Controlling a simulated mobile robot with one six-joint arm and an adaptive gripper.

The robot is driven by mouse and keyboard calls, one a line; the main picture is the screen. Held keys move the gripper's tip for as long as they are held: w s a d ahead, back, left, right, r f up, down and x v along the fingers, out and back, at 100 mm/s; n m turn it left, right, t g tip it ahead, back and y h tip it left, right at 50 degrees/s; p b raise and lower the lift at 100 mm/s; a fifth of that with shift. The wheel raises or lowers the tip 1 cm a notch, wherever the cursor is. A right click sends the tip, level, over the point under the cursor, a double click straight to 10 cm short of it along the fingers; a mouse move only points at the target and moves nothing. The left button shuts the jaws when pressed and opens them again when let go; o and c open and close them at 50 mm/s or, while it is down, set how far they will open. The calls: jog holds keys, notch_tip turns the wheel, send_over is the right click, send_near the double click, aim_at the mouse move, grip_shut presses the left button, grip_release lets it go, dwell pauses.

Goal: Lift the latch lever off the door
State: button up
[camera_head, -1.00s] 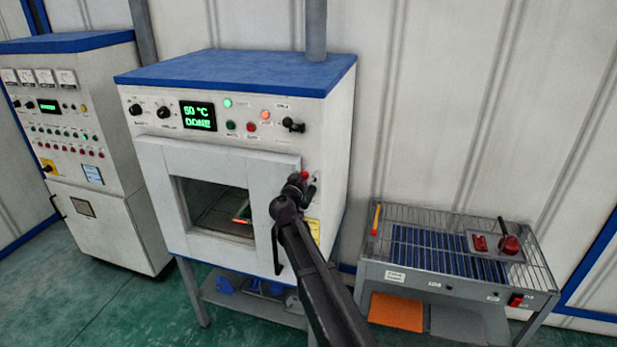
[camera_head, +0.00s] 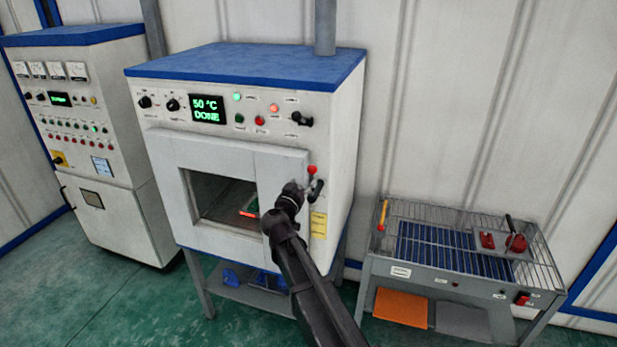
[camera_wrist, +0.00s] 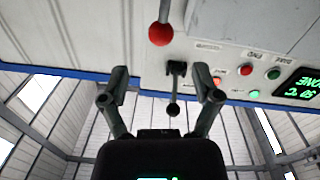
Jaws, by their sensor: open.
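The latch lever's red ball knob (camera_head: 312,170) stands at the right edge of the closed oven door (camera_head: 283,165). In the wrist view the red ball (camera_wrist: 161,34) sits on a metal rod, above and between my fingertips, apart from both. My gripper (camera_wrist: 161,72) is open and holds nothing. In the head view my gripper (camera_head: 292,192) is in front of the door's right side, just below and left of the red ball. It hides the door handle and part of the latch.
A black switch handle (camera_head: 301,118) sticks out of the oven's panel above the latch and shows between my fingers in the wrist view (camera_wrist: 175,85). The display (camera_head: 207,109) reads 50 °C DONE. A wire-topped bench (camera_head: 455,275) stands right; a control cabinet (camera_head: 105,210) stands left.

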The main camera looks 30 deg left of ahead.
jog(key=s, duration=0.3)
jog(key=shift+s+d, duration=0.1)
jog(key=shift+d, duration=0.2)
dwell(0.6)
jog(key=w+d+f+m+g+h+b, duration=0.1)
jog(key=w+d+f+g+h+b, duration=0.15)
jog(key=d+f, duration=0.7)
jog(key=w+d+f+m+g+h+b, duration=0.2)
jog(key=d+f+g+h+b, duration=0.15)
jog(key=d, duration=1.15)
jog(key=w+d+f+m+g+h+b, duration=0.1)
jog(key=w+d+f+g+h+b, duration=0.15)
jog(key=d+f, duration=0.7)
jog(key=s+d+f+g+y+b, duration=0.1)
jog(key=s+d+f+g+b, duration=0.2)
jog(key=s+d+f, duration=0.2)
jog(key=s+d+f+g+y+b, duration=0.2)
jog(key=s+d+f+g+b, duration=0.1)
jog(key=d, duration=0.9)
jog(key=s+d+f+g+y+b, duration=0.2)
jog(key=s+d+f+b, duration=0.3)
jog(key=s+d+f, duration=0.3)
jog(key=shift+s+d+g, duration=0.3)
jog(key=shift+s+g, duration=0.1)
jog(key=shift+g, duration=0.25)
jog(key=shift+c, duration=0.2)
